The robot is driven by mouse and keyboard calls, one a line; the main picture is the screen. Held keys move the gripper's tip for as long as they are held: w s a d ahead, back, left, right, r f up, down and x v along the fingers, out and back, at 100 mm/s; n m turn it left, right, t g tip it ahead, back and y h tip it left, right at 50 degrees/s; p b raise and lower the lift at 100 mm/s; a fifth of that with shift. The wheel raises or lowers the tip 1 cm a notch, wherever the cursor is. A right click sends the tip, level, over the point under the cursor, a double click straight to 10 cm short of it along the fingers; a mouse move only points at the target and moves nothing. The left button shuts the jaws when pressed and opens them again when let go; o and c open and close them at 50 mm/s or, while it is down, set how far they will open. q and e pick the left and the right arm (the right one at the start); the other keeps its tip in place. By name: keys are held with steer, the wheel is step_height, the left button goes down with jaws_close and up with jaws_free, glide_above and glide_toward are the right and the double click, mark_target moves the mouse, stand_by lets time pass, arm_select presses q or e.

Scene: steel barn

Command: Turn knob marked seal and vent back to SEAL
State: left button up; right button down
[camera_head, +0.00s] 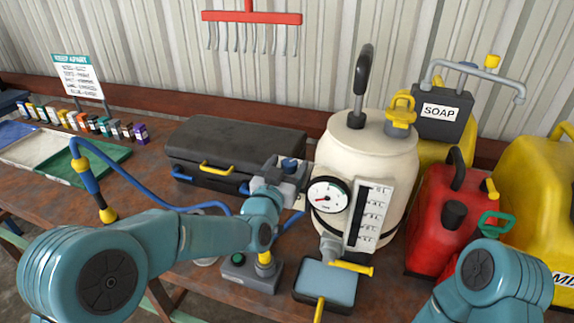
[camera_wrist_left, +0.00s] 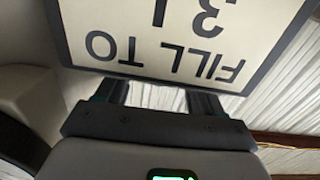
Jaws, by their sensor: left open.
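A cream tank (camera_head: 367,155) stands upright on the bench with a round dial gauge (camera_head: 328,196) and a marked level strip (camera_head: 369,212) on its front. A yellow fitting (camera_head: 400,108) sits on its top right; I cannot read any SEAL or VENT marking, so I cannot tell whether this is the knob. My left gripper (camera_head: 292,180) is just left of the tank, open, with nothing seen between its fingers. In the left wrist view, its two dark fingers (camera_wrist_left: 158,97) are in front of an upside-down "FILL TO 3" plate (camera_wrist_left: 175,35). My right gripper is out of view.
A black case (camera_head: 235,148) lies behind my left arm. A grey box with a green button (camera_head: 248,272) and a blue block (camera_head: 326,280) sit at the front. Red (camera_head: 440,220) and yellow (camera_head: 540,190) cans crowd the right. A blue hose (camera_head: 150,200) crosses the bench.

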arm_select(q)
steer(key=shift+f, duration=0.1)
steer(key=shift+w, duration=0.15)
steer(key=c, duration=1.1)
steer(key=shift+o, duration=0.2)
steer(key=shift+d+f+n+y+b, duration=0.1)
steer(key=shift+d+n+y+b, duration=0.1)
steer(key=shift+n+y+b, duration=0.35)
steer(key=shift+n+t+y, duration=0.25)
steer(key=shift+t+y, duration=0.05)
steer(key=shift+y, duration=0.35)
